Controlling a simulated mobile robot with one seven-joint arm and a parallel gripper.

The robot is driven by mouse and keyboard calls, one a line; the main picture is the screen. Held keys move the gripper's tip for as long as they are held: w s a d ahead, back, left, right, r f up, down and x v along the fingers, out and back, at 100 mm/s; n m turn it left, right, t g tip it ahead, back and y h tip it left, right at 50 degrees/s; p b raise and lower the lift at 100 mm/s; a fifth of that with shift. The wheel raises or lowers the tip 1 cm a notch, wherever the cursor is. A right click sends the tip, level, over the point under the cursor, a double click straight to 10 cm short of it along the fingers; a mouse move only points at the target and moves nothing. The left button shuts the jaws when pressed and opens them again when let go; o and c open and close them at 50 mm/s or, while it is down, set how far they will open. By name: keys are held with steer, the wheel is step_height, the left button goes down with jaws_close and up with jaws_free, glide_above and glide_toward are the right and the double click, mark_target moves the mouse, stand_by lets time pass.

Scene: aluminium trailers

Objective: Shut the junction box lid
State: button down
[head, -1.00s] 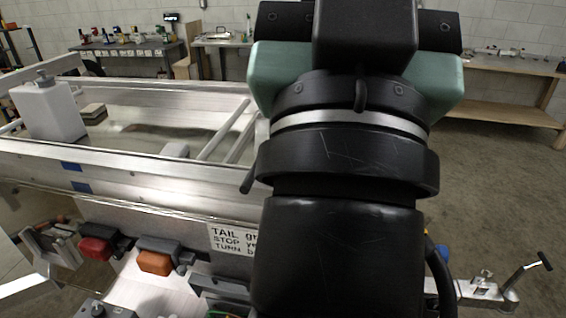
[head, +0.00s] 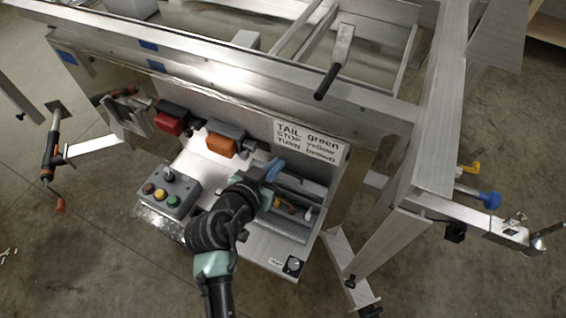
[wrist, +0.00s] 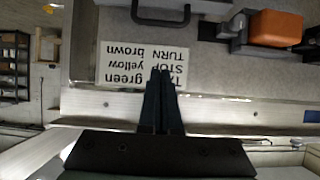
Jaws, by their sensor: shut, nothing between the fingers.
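The junction box (head: 290,215) is a grey open-topped box on the bench under the trailer rail, with small coloured parts inside. A grey panel along its back, seemingly its lid (head: 302,184), stands raised; its exact angle is unclear. My gripper (head: 273,169) is at the box's left back side, in front of the wiring sign. Whether it touches the lid cannot be told. My arm hides the box's left part. In the wrist view my shut, empty fingers (wrist: 161,73) point at the sign (wrist: 140,62), which appears upside down.
A red lamp (head: 169,122) and an orange lamp (head: 220,146) sit left of the sign (head: 306,144). A grey button box (head: 168,193) stands left of my arm. The trailer rail (head: 240,66) crosses above, with a dark-gripped lever (head: 334,72) over it.

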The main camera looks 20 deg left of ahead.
steer(key=p, duration=0.1)
glide_above(288, 182)
steer(key=w+a, duration=0.1)
steer(key=w, duration=0.2)
steer(key=f, duration=0.3)
steer(key=shift+s+f, duration=0.25)
steer(key=shift+f, duration=0.1)
steer(key=shift+s+a+f+p, duration=0.1)
steer(key=shift+s+f+p, duration=0.2)
steer(key=shift+s+f, duration=1)
steer(key=shift+s, duration=0.15)
steer(key=shift+f, duration=0.1)
